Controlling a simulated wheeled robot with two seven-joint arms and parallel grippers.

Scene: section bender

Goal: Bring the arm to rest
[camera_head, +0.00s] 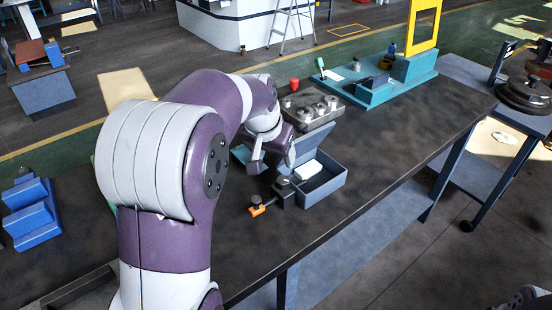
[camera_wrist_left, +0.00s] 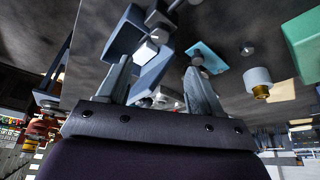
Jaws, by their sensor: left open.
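My left arm comes in from the left in the head view, purple and white, and reaches over the dark workbench (camera_head: 400,130). Its left gripper (camera_head: 272,163) is above the bench, close to the open blue-grey box (camera_head: 325,187). In the left wrist view the two grey fingers of the left gripper (camera_wrist_left: 160,82) stand apart with nothing held between them. The arm hides part of the bench's left side. My right gripper does not show.
A block with round metal parts (camera_head: 312,108) and a small red piece (camera_head: 294,85) are beyond the box. A teal fixture (camera_head: 370,92) stands farther back. The bench's right front is clear.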

